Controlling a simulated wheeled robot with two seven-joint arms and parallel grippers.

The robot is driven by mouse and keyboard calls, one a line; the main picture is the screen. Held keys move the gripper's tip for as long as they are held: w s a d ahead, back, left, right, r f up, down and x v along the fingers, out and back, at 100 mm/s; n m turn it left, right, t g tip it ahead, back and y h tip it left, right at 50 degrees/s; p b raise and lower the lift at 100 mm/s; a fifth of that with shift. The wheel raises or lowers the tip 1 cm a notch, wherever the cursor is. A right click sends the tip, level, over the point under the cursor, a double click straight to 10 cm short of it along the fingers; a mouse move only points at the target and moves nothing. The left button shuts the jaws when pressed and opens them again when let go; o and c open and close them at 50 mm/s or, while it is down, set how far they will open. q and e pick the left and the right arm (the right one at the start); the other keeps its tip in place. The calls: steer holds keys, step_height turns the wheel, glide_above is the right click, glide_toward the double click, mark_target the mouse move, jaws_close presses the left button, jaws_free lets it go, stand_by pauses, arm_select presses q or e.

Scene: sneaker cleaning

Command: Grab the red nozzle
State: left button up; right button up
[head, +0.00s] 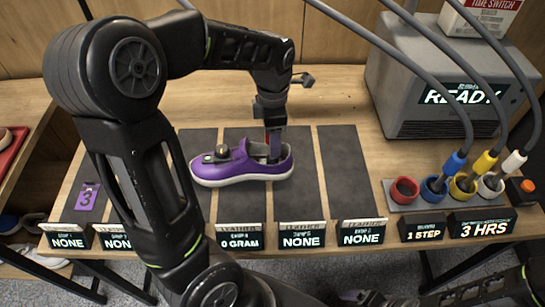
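I do not see a whole red nozzle. The red-rimmed holder (404,190) at the right stands with no nozzle in it. A small red sliver (267,137) shows beside the fingers of my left gripper (275,150); I cannot tell whether it is the nozzle. My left gripper points down at the opening of a purple sneaker (240,168), its fingertips partly hidden by the shoe, so I cannot tell open from shut. My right gripper is not clearly seen; part of that arm shows at the lower right.
Blue (456,162), yellow (486,161) and white (513,162) nozzles stand in holders at the right, hoses rising above them. A grey machine (420,80) reading READY stands behind. Dark mats (345,170) cover the table. A purple tag (87,197) lies left. Label stands line the front edge.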

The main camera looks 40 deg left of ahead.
arm_select(q)
steer(key=shift+c, duration=0.6)
jaws_close()
stand_by(0.3)
stand_by(0.8)
